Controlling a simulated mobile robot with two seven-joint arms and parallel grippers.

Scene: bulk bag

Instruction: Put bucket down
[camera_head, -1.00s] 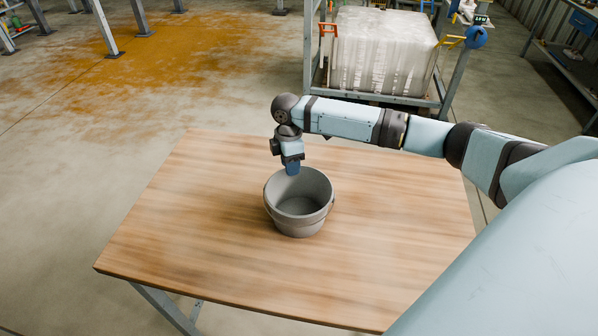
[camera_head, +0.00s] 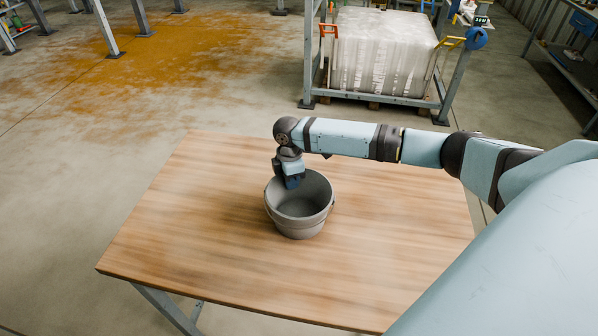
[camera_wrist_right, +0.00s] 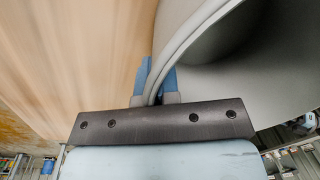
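The grey bucket (camera_head: 302,222) is upright at the middle of the wooden table (camera_head: 190,240). I cannot tell for sure whether its base touches the tabletop. My right gripper (camera_head: 292,181) is at the bucket's far left rim, pointing down. In the right wrist view, its blue fingers (camera_wrist_right: 157,84) sit on either side of the bucket's rim (camera_wrist_right: 185,50), one inside and one outside, with the rim filling the gap. The inside of the bucket looks empty. My left gripper is not in view.
The tabletop around the bucket is bare. A metal rack with a wrapped white bulk bag (camera_head: 383,52) stands on the floor behind the table. Orange-brown powder (camera_head: 180,50) covers the floor at the back left. A workbench (camera_head: 575,60) is at the far right.

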